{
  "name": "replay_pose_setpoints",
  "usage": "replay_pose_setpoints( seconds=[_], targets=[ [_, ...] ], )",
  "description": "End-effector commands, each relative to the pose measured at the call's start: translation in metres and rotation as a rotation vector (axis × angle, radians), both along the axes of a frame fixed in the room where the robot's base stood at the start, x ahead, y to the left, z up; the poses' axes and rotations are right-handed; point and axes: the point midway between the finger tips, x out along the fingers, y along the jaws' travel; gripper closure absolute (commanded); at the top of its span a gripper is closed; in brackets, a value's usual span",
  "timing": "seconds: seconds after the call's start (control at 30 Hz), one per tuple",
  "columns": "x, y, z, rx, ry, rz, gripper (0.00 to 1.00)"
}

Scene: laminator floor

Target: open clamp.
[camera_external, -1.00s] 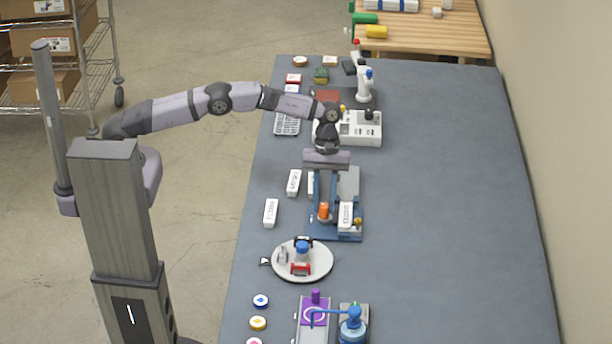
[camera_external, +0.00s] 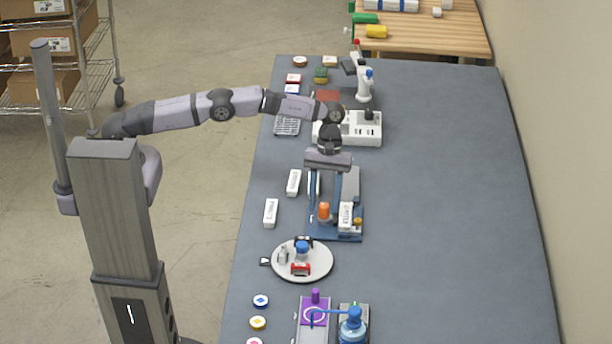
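A blue fixture (camera_external: 348,238) stands mid-table, with an orange knob (camera_external: 323,211) at its front left and a white labelled block (camera_external: 346,216) at its front right. It looks like the clamp, but no part is clearly marked as one. My gripper (camera_external: 325,188) points down over the rear of this fixture, behind the orange knob. The fingers blend with the blue and grey parts, so their opening and any contact cannot be made out. I see nothing clearly held.
White labelled blocks (camera_external: 271,213) lie left of the fixture. A round white plate (camera_external: 322,262) with small items stands in front. A purple-topped device (camera_external: 315,305) and a blue pump bottle (camera_external: 352,328) are nearer. A white power-strip-like box (camera_external: 367,132) stands behind. The table's right side (camera_external: 450,200) is clear.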

Motion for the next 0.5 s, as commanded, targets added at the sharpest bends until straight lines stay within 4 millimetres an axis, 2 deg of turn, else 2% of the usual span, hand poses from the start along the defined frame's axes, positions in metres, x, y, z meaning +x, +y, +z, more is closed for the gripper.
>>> replay_pose_setpoints(
  seconds=[0.3,0.5],
  targets=[
    [0.002,-0.001,0.003,-0.002,-0.001,0.001,0.58],
    [0.01,-0.002,0.02,-0.004,-0.001,0.002,0.58]
  ],
)
